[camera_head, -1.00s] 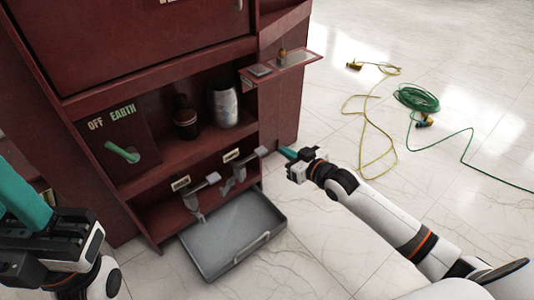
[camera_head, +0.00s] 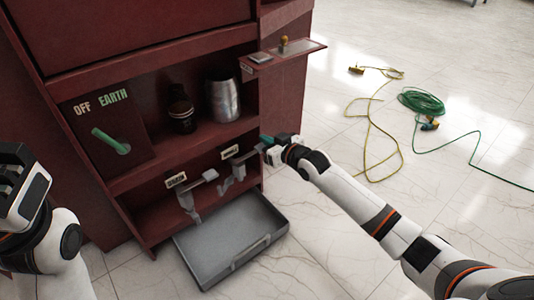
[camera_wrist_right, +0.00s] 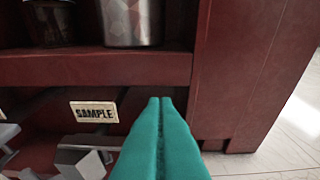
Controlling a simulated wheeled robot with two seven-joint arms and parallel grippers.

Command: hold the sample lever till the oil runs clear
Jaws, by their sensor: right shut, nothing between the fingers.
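The sample tap, with its grey block-ended lever (camera_head: 246,156), sits under the right-hand label in the lower bay of the dark red cabinet. In the right wrist view the SAMPLE label (camera_wrist_right: 94,112) reads clearly, and the grey lever (camera_wrist_right: 84,165) shows below it, left of my fingers. My right gripper (camera_head: 266,139) is shut and empty, its teal fingertips close to the lever's right end; contact cannot be made out. In the wrist view the gripper (camera_wrist_right: 160,100) points at the cabinet front. No oil stream shows.
A second tap (camera_head: 190,195) stands left of the sample tap. A grey tray (camera_head: 275,228) lies on the floor below. A metal can (camera_head: 222,98) and dark bottle (camera_head: 181,110) stand on the shelf above. A small ledge (camera_head: 285,56) juts out at right.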

